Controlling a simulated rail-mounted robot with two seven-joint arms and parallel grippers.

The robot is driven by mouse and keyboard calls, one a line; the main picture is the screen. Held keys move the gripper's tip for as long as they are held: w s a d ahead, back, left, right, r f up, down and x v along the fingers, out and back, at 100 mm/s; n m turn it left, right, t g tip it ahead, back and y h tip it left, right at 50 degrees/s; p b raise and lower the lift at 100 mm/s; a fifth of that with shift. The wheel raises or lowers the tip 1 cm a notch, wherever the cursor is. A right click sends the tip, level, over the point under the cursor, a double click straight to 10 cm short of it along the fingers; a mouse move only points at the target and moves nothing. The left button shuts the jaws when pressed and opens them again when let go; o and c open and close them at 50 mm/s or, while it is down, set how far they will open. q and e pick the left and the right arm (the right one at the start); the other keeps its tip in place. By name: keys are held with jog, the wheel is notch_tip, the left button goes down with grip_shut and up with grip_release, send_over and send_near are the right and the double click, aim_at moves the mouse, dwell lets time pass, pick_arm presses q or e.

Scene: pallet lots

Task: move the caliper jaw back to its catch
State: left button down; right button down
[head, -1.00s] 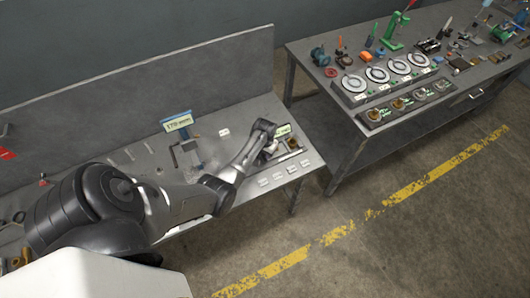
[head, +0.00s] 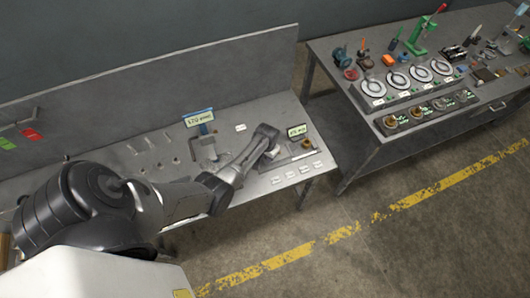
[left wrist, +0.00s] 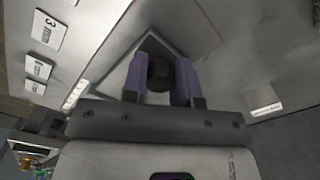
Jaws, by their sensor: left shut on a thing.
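My left gripper (head: 268,158) is low over the right part of the near bench. In the left wrist view its two purple-grey fingers (left wrist: 160,82) are shut on a dark, rounded piece (left wrist: 159,70), apparently the caliper jaw's grip. A pale caliper-like bar (head: 302,156) lies along the bench right of the gripper, and the gripper hides its left part. I cannot make out the catch or the jaw's exact position along the bar. My right gripper is not in view.
A sign reading about 25 mm (head: 297,131) and a brass ring (head: 307,144) are beside the bar. Several white labels lie at the bench front. A 170 mm sign (head: 199,118) stands left. A second bench (head: 365,158) holds dials and tools, across a floor gap.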

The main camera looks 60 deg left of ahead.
pick_arm(q)
jog(key=shift+s, duration=0.1)
jog(key=c, duration=1.2)
grip_release()
jog(key=shift+c, duration=0.2)
jog(key=shift+o, duration=0.7)
jog(key=shift+s+a, duration=0.1)
jog(key=shift+s, duration=0.05)
jog(key=shift+o, duration=1.1)
notch_tip(320, 180, up, 14)
jog(key=p, duration=0.2)
jog(key=shift+f, duration=0.1)
